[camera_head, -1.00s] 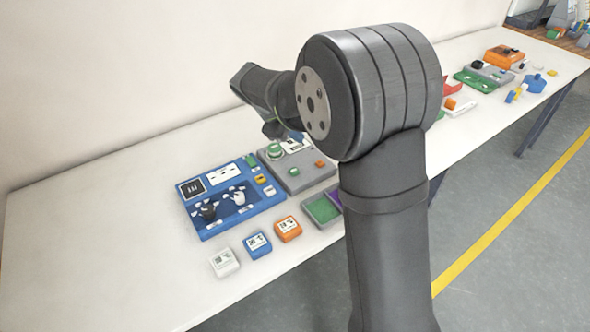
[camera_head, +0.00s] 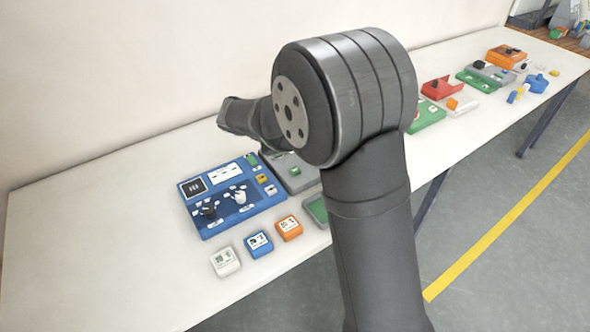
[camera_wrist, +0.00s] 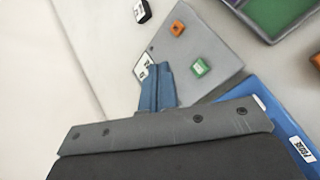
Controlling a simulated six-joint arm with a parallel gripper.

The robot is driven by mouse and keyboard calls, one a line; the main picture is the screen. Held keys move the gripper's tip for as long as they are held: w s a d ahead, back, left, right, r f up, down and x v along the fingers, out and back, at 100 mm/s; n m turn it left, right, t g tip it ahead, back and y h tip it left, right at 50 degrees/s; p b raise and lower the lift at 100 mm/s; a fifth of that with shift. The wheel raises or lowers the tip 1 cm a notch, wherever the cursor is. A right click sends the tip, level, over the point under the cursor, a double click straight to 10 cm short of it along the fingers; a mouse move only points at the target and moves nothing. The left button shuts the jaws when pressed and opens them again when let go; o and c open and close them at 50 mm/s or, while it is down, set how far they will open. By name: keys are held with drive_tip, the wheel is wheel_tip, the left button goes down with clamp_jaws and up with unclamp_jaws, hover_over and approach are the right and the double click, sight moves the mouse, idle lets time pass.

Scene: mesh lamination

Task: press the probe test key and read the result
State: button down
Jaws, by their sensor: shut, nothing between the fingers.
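My gripper (camera_wrist: 158,72) shows in the wrist view as blue fingers closed together, with nothing held. The fingertips appear over the edge of the grey panel (camera_wrist: 205,48), beside its white label (camera_wrist: 142,66); their height above it cannot be told. The grey panel carries a green key (camera_wrist: 200,67), right of the fingertips, and an orange key (camera_wrist: 178,28), farther up. I cannot tell which is the probe test key. In the head view, my arm hides the gripper and much of the grey panel (camera_head: 299,183). No readable result shows.
A blue panel (camera_head: 222,226) with a dark display and knobs adjoins the grey one. White (camera_head: 225,262), blue (camera_head: 258,244) and orange (camera_head: 289,228) blocks stand in front. A green tray (camera_head: 317,209) is partly hidden. The table's left (camera_head: 90,240) is clear.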

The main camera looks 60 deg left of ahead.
sight(292, 171)
drive_tip(key=shift+f, duration=3.75)
drive_tip(key=shift+f, duration=0.4)
drive_tip(key=shift+f, duration=0.45)
drive_tip(key=shift+r, duration=0.9)
drive_tip(key=shift+r, duration=2.5)
drive_tip(key=shift+f, duration=0.1)
